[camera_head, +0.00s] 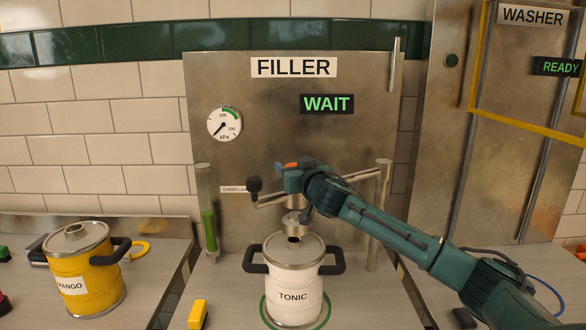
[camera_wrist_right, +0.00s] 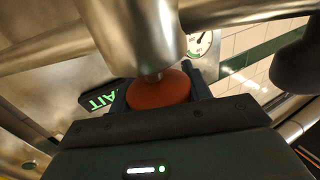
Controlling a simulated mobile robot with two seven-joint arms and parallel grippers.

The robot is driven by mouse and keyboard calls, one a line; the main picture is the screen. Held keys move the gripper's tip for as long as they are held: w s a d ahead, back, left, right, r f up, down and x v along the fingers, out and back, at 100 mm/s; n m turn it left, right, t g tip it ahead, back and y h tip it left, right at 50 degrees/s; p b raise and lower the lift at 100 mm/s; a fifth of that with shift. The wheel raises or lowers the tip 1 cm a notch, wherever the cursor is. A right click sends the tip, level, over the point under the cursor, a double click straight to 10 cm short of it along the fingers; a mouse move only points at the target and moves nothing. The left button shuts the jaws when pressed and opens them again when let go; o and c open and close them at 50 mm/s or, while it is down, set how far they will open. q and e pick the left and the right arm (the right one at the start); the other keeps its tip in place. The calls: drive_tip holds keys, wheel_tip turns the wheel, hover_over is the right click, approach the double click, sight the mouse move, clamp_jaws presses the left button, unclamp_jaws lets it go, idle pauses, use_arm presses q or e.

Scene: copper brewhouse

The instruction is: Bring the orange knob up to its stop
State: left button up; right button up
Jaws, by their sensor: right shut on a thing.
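The orange knob (camera_wrist_right: 158,92) sits between my right gripper's two fingers in the right wrist view, on a short stem under a thick metal cylinder (camera_wrist_right: 137,38). A small bit of the knob's orange (camera_head: 291,165) shows in the head view. My right gripper (camera_head: 291,177) is shut on the knob, in front of the filler panel and above the white TONIC keg (camera_head: 294,302). The filler head's metal nozzle (camera_head: 294,220) hangs just over the keg's top. The knob's stop cannot be made out. My left gripper is out of view.
The filler sign (camera_head: 327,104) reads WAIT. A pressure gauge (camera_head: 224,124) and a sight tube with green liquid (camera_head: 208,225) are on the left. A yellow MANGO keg (camera_head: 82,275) stands at left; a yellow block (camera_head: 198,314) lies in front. A black-knobbed lever (camera_head: 254,188) is close to my gripper.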

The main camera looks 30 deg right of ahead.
wheel_tip(320, 180, up, 3)
drive_tip(key=shift+r+p, duration=0.2)
drive_tip(key=shift+p, duration=0.5)
drive_tip(key=shift+r, duration=0.1)
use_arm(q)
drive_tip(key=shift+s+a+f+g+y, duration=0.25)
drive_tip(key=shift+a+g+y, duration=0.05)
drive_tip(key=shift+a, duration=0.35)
use_arm(e)
drive_tip(key=shift+d, duration=0.1)
drive_tip(key=o, duration=1)
drive_tip(key=shift+r, duration=0.1)
drive_tip(key=o, duration=0.4)
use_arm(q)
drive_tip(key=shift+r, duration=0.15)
use_arm(e)
drive_tip(key=shift+f, duration=0.2)
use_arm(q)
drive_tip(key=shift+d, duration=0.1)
